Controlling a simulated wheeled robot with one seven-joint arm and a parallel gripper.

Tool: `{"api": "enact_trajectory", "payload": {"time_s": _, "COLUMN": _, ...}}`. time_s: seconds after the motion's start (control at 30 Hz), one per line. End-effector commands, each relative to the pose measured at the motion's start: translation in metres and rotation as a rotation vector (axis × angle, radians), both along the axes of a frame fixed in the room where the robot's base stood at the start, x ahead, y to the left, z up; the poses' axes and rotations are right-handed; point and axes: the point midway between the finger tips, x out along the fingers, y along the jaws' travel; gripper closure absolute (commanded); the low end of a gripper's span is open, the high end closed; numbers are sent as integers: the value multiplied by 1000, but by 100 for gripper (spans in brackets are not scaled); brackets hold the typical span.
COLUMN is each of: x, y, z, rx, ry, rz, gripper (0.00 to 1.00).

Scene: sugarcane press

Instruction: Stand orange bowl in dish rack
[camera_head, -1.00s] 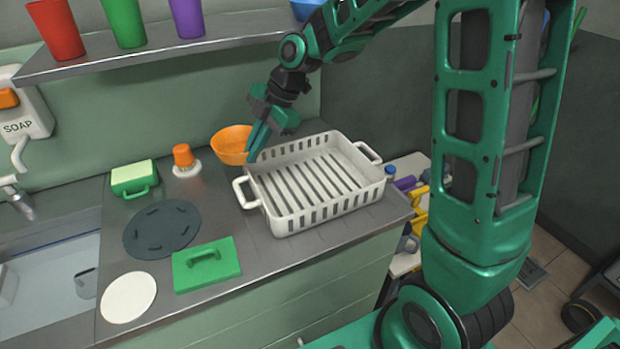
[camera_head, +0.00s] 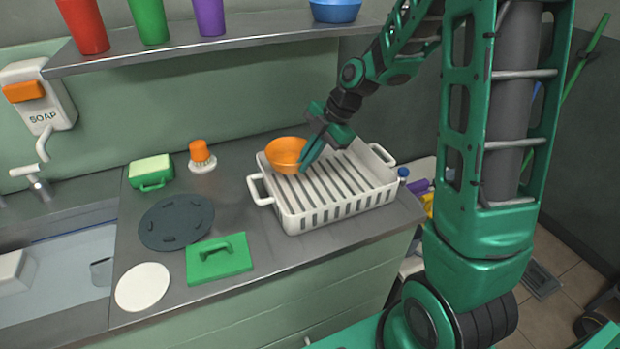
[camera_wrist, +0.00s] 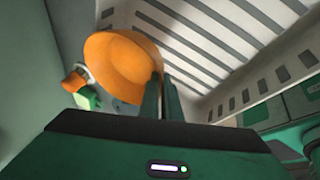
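The orange bowl (camera_head: 284,154) is over the back left part of the white dish rack (camera_head: 330,216) in the head view, its opening tilted toward the camera. My gripper (camera_head: 308,160) is shut on the bowl's right rim, its fingers pointing down. In the wrist view the bowl (camera_wrist: 125,62) lies against the two fingertips (camera_wrist: 160,88), and rack slats (camera_wrist: 225,35) show beyond it. Whether the bowl touches the slats I cannot tell. The part of the rack behind the bowl is hidden.
A shelf (camera_head: 220,42) with cups and a blue bowl (camera_head: 335,10) hangs above.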

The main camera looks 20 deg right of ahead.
Motion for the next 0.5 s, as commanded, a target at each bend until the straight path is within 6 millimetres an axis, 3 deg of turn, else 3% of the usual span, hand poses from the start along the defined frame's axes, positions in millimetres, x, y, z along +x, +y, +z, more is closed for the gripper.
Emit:
{"api": "enact_trajectory", "payload": {"time_s": 0.2, "x": -7, "y": -25, "z": -15, "rx": 0, "ry": 1, "rz": -1, "gripper": 100}}
{"api": "enact_trajectory", "payload": {"time_s": 0.37, "x": -8, "y": -27, "z": -22, "rx": 1, "ry": 1, "rz": 1, "gripper": 100}}
{"api": "enact_trajectory", "payload": {"time_s": 0.5, "x": -8, "y": -27, "z": -39, "rx": 1, "ry": 4, "rz": 1, "gripper": 100}}
